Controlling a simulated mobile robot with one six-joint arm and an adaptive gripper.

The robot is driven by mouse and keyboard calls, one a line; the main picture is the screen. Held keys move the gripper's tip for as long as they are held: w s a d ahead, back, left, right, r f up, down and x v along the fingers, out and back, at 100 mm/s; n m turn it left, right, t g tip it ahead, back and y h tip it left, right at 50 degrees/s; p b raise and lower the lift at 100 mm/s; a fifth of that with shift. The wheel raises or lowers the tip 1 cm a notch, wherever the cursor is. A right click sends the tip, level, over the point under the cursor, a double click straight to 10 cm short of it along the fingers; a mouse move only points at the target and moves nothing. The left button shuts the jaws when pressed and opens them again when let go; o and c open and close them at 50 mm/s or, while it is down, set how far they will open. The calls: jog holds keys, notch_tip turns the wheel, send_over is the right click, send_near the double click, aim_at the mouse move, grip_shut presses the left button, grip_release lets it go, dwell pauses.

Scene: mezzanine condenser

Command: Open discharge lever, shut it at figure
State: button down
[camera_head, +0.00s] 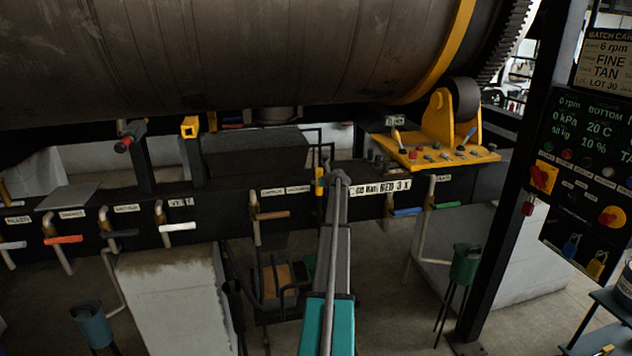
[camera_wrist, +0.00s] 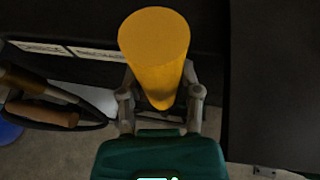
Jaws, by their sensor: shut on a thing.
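A yellow lever grip (camera_head: 320,181) stands at the black rail below the big drum; its label is partly hidden by my arm, so I cannot confirm it is the discharge lever. My gripper (camera_head: 338,180) is at this grip, seen from behind along my arm. In the wrist view the thick yellow grip (camera_wrist: 155,50) rises between the two grey fingers of my gripper (camera_wrist: 160,100), which are shut on it. The dark control panel (camera_head: 590,150) shows 0 rpm, 0 kPa, 20 C and 10 %; its kg figure is too small to read surely.
Pipes with coloured handles line the rail: a brown handle (camera_head: 272,215) left of my gripper, blue (camera_head: 407,212) and green (camera_head: 446,206) ones right. A yellow console (camera_head: 440,157) stands above right. A batch card (camera_head: 607,60) hangs top right. A green funnel (camera_head: 465,263) stands below.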

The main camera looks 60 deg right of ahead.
jog(key=shift+w, duration=0.25)
jog(key=shift+c, duration=1.5)
grip_release()
jog(key=shift+d, duration=0.1)
jog(key=shift+s, duration=0.15)
jog(key=shift+r, duration=0.1)
